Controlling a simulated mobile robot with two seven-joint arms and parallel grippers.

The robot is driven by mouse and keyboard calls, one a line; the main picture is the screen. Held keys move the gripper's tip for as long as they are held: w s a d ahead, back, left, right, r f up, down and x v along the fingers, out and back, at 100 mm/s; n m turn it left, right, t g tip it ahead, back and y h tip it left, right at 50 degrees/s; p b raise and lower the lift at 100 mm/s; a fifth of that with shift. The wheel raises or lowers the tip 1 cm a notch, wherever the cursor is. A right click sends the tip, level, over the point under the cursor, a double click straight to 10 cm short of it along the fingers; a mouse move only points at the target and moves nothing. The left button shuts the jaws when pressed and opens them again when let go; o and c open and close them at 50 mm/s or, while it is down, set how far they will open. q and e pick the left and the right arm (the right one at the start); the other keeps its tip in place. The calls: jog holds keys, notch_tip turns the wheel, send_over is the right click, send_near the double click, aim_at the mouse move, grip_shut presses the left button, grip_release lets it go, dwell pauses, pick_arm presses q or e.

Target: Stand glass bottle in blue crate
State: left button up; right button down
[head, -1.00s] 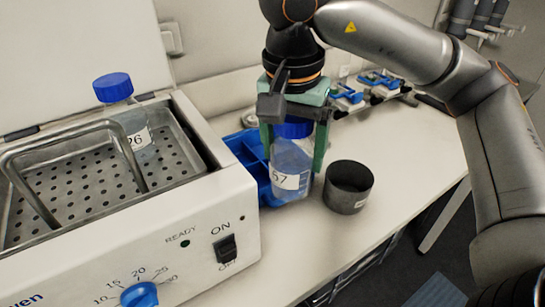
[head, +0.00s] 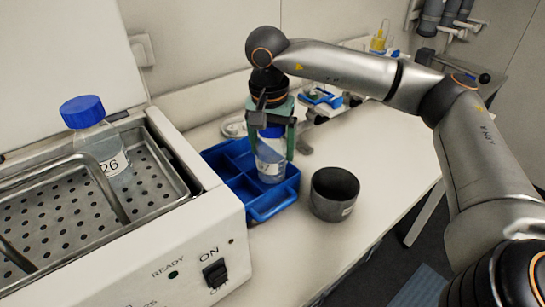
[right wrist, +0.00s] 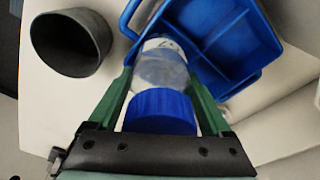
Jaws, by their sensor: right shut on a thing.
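The blue crate (head: 262,207) stands on the bench between the heated bath and a dark cup, and its divided compartments show. My right gripper (head: 271,140) is shut on the glass bottle (head: 270,165), a clear bottle with a blue cap and a white label. The bottle is upright at the right-hand part of the crate, its lower end within the crate's outline. I cannot tell whether it touches the crate floor. In the right wrist view the gripper (right wrist: 162,112) has its green fingers on both sides of the bottle (right wrist: 160,68), beside the crate's dividers (right wrist: 208,30). My left gripper is not in view.
The dark round cup (head: 334,195) stands just right of the crate. The white bath (head: 215,225) is close on the left, with another blue-capped bottle (head: 90,130) marked 26 in it. The bench right of the cup is clear.

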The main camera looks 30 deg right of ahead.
aim_at(272, 160)
jog(key=shift+w+d+f, duration=0.25)
jog(key=shift+w+f, duration=0.15)
jog(key=shift+f, duration=0.1)
jog(key=shift+w+d+f, duration=0.15)
jog(key=shift+f, duration=1.65)
jog(key=shift+f, duration=0.2)
jog(key=shift+c, duration=0.4)
grip_release()
jog(key=r, duration=0.8)
jog(key=s+a+r, duration=0.1)
jog(key=r, duration=0.3)
jog(key=shift+a+r, duration=0.1)
jog(key=shift+r, duration=0.05)
